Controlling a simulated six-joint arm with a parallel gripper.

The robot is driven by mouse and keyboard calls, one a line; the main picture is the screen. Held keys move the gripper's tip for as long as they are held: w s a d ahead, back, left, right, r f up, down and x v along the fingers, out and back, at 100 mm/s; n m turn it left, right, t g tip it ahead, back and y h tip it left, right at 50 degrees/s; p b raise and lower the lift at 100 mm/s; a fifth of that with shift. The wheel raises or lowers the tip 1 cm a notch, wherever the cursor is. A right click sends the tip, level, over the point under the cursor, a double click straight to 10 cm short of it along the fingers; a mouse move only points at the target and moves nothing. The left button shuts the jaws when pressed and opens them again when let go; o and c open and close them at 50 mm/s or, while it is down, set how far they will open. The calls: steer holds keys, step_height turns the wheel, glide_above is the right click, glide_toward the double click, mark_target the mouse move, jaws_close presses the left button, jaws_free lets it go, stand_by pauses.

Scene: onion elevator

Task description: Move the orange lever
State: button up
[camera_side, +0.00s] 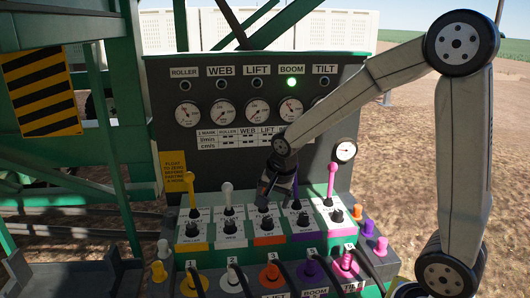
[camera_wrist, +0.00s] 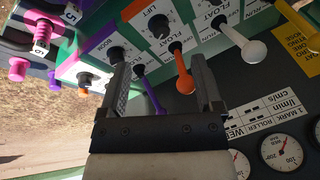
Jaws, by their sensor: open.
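The orange lever (camera_wrist: 183,78) shows in the wrist view, standing out from the LIFT section of the panel, its rounded tip towards the camera. It appears between my gripper's fingers, nearer the right finger. My gripper (camera_wrist: 160,62) is open, with nothing seen held. Whether a finger touches the lever, I cannot tell. In the side view my gripper (camera_side: 272,192) hangs over the orange-labelled section, hiding the orange lever. The purple lever (camera_wrist: 150,92) beside it also appears between the fingers, nearer the left one.
A yellow lever (camera_side: 194,192) and a white lever (camera_side: 228,195) stand left of my gripper, a pink lever (camera_side: 331,178) right. Black knobs and hoses sit below. The gauge panel (camera_side: 215,147) rises close behind; its BOOM lamp (camera_side: 292,83) glows green.

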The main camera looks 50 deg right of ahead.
steer(key=s+a+f+n+y, duration=0.1)
steer(key=s+a+f+n, duration=0.5)
steer(key=s+n, duration=0.4)
steer(key=shift+s+a+n+g, duration=0.4)
steer(key=shift+a+n, duration=0.25)
steer(key=shift+n, duration=1.25)
